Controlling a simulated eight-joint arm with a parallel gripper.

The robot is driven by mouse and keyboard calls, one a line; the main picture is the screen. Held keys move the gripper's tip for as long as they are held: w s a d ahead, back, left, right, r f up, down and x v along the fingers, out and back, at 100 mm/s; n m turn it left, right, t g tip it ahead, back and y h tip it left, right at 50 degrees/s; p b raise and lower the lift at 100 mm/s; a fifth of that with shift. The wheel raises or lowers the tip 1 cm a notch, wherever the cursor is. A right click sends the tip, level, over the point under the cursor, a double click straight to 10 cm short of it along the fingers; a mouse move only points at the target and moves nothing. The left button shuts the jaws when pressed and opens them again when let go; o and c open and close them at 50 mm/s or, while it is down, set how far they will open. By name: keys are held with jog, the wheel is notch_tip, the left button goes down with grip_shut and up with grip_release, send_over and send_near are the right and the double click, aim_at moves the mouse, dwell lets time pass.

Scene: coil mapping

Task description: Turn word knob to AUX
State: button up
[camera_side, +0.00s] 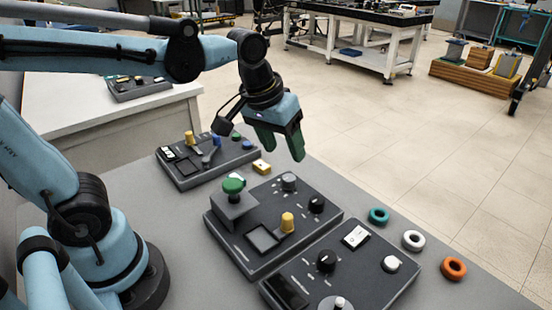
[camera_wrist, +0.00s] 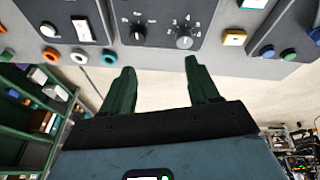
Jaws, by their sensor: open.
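The middle dark panel (camera_side: 262,258) carries two dial knobs near its far edge. One is a black knob (camera_side: 316,204), at left in the wrist view (camera_wrist: 137,33), with a few small marks around it. My gripper (camera_side: 284,153) is open and empty above the panel's far side. Its green fingers (camera_wrist: 160,66) are apart and clear of both knobs.
A green mushroom button (camera_side: 233,186) and yellow knob (camera_side: 287,222) rise from the middle panel. A second panel (camera_side: 378,296) stands close at right, another (camera_side: 190,178) farther left. A yellow block (camera_side: 262,167) and teal, white and orange rings (camera_side: 453,268) lie along the table edge.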

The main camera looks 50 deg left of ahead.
aim_at(317, 201)
jog(key=w+d+n+g, duration=0.3)
jog(key=w+d+g, duration=0.1)
jog(key=w+d, duration=0.15)
jog(key=f, duration=1.3)
jog(key=shift+w+a, duration=0.1)
jog(key=shift+a, duration=0.1)
jog(key=c, duration=1)
jog(key=shift+c, duration=0.2)
